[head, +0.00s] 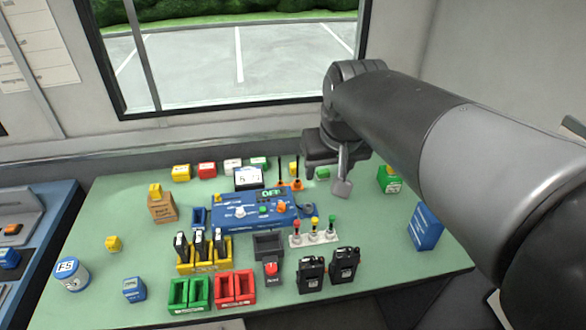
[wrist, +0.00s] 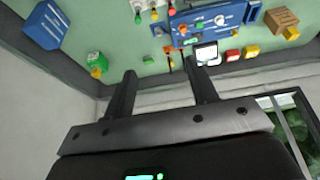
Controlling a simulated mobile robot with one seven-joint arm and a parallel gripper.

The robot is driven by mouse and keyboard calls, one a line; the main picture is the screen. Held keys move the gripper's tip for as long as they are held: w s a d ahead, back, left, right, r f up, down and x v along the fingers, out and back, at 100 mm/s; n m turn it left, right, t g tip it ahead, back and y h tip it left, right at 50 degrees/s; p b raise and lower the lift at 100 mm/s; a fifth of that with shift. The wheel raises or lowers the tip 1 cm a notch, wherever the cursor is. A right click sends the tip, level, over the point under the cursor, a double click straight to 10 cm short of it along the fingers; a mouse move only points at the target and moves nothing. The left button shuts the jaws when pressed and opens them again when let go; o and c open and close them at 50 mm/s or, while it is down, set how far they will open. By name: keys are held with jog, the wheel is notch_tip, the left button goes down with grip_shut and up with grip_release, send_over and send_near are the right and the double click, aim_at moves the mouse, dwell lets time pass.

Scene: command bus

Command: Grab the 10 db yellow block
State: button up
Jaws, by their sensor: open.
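Several small yellow blocks are in view, and I cannot read which one is marked 10 db. In the head view one yellow block (head: 181,172) sits at the back left of the green table, also seen in the wrist view (wrist: 252,51). Another small yellow block (head: 113,243) lies at the left, and one (head: 155,190) is on top of a brown box (head: 163,209). A narrow yellow piece (head: 293,169) stands at the back near my gripper. My gripper (head: 342,187) is open and empty above the table's back right; its two fingers show apart in the wrist view (wrist: 163,84).
The green table (head: 90,290) holds a blue console (head: 250,212), red, white and green blocks at the back, a yellow rack (head: 205,267), green and red trays, black radios (head: 312,274) and a blue box (head: 425,227). The left table area is fairly clear. A wall and window stand behind.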

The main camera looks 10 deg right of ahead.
jog(key=w+g, duration=0.1)
jog(key=w, duration=1.3)
jog(key=g, duration=0.4)
send_over(294, 165)
notch_tip(294, 165, down, 22)
jog(key=shift+w+a+f, duration=0.1)
jog(key=shift+w+f, duration=0.15)
jog(key=shift+f, duration=0.5)
notch_tip(294, 165, down, 10)
jog(key=shift+s+f, duration=0.1)
jog(key=shift+s, duration=0.05)
jog(key=shift+c, duration=0.2)
jog(key=c, duration=1)
